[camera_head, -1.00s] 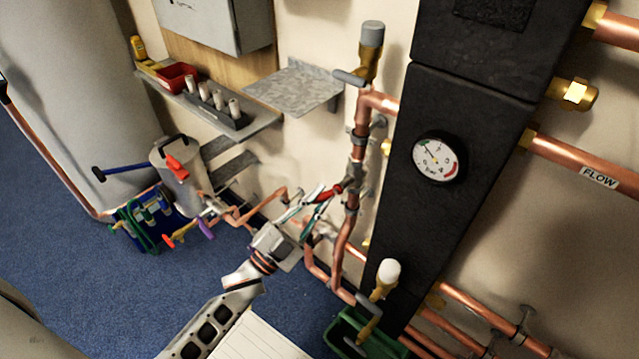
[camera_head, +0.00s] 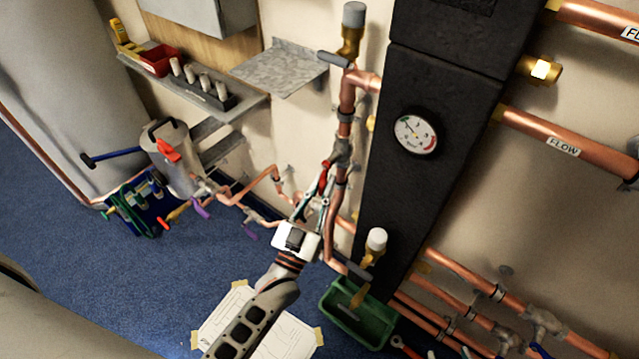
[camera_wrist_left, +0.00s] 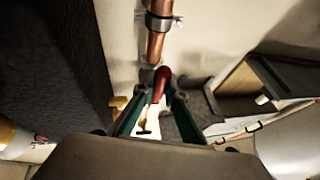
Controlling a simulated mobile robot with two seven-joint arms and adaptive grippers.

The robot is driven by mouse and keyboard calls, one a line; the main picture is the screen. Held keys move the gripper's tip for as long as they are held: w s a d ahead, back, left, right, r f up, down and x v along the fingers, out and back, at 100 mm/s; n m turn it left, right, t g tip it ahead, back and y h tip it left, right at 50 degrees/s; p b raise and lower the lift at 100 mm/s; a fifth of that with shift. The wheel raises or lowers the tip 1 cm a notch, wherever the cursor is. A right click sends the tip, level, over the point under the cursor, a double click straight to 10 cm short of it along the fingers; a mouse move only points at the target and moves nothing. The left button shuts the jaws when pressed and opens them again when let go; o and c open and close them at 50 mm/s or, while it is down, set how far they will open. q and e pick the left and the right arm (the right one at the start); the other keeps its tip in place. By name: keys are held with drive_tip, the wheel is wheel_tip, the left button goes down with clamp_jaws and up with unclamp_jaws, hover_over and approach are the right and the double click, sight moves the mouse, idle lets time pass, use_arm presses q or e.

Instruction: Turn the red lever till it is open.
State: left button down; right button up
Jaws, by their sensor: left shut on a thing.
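The red lever (camera_head: 323,177) sits on a valve of the vertical copper pipe, left of the black manifold. It slants steeply downward, close to the pipe. My left gripper (camera_head: 315,200) reaches up to it from below, its fingers on both sides of the lever. In the left wrist view, the red lever (camera_wrist_left: 161,82) stands between the green-edged fingers of the gripper (camera_wrist_left: 158,100), which is shut on it. The lever's lower end is partly hidden by the fingers in the head view. My right gripper is in neither view.
The black manifold (camera_head: 440,65) with a round gauge (camera_head: 415,134) stands right of the lever. A green bin (camera_head: 372,325) is below. A grey shelf (camera_head: 285,68) juts from the wall above left. A tool tote (camera_head: 140,205) and grey canister (camera_head: 178,160) stand on the blue floor.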

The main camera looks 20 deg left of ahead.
sight(323, 176)
use_arm(q)
drive_tip(key=shift+d, duration=0.1)
idle(0.4)
drive_tip(key=c, duration=2.1)
unclamp_jaws()
drive_tip(key=shift+s, duration=0.1)
drive_tip(key=shift+o, duration=0.4)
wheel_tip(323, 176, up, 10)
